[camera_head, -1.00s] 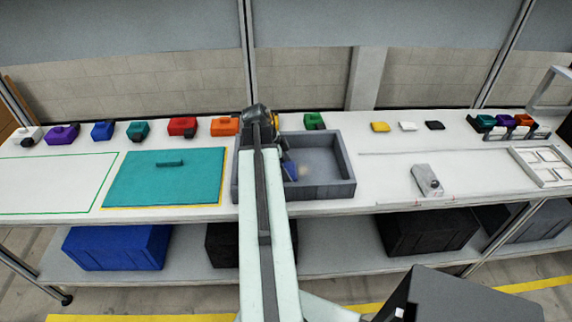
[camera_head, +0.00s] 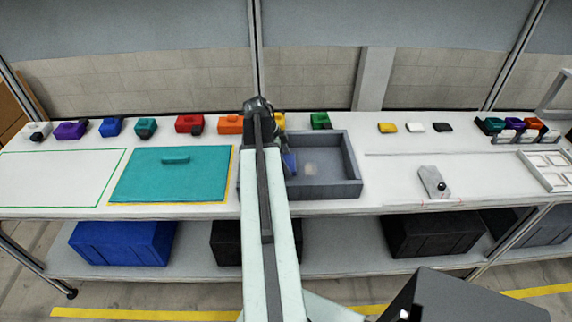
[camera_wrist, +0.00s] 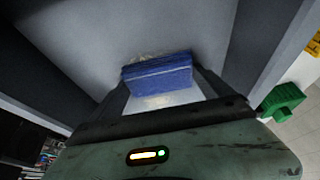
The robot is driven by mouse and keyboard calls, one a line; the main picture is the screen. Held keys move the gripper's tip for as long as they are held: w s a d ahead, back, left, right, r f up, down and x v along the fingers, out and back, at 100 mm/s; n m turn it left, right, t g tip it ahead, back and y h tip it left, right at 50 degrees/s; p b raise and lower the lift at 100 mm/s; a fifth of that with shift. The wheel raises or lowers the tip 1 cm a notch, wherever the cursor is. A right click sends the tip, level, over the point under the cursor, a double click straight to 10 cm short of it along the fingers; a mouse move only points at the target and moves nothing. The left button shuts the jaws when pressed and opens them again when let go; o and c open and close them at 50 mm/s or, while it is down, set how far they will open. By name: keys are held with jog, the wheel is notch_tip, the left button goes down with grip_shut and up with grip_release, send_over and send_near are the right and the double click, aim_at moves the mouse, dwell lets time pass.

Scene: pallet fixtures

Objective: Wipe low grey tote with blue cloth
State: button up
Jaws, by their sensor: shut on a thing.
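The low grey tote (camera_head: 325,193) stands open on the bench, just right of my arm, which covers its left end. A pale smudge (camera_head: 310,168) shows on its floor. The blue cloth (camera_head: 289,163) is inside the tote at its left part, close beside my arm. In the wrist view the cloth (camera_wrist: 158,76) is a folded blue pad between my two fingers, and my gripper (camera_wrist: 161,84) is shut on it. Whitish marks show on the tote floor (camera_wrist: 85,45) around the cloth. I cannot tell whether the cloth touches the floor.
A teal lidded board (camera_head: 170,185) lies left of the tote. Coloured blocks, including a green one (camera_head: 320,120), line the bench's back edge. A grey part (camera_head: 433,182) lies to the right. The tote's raised walls surround the cloth.

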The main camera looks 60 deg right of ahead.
jog(key=shift+d+r, duration=0.1)
jog(key=shift+s+a+f, duration=0.1)
jog(key=shift+s+a, duration=0.15)
jog(key=shift+a, duration=0.35)
jog(key=shift+s+a+f, duration=0.1)
jog(key=shift+s+a, duration=0.2)
jog(key=shift+a, duration=0.25)
jog(key=shift+s+a, duration=0.25)
jog(key=shift+a, duration=0.35)
jog(key=shift+r, duration=0.1)
notch_tip(320, 180, up, 6)
jog(key=p, duration=0.6)
jog(key=shift+d, duration=0.1)
notch_tip(320, 180, up, 3)
jog(key=p, duration=0.3)
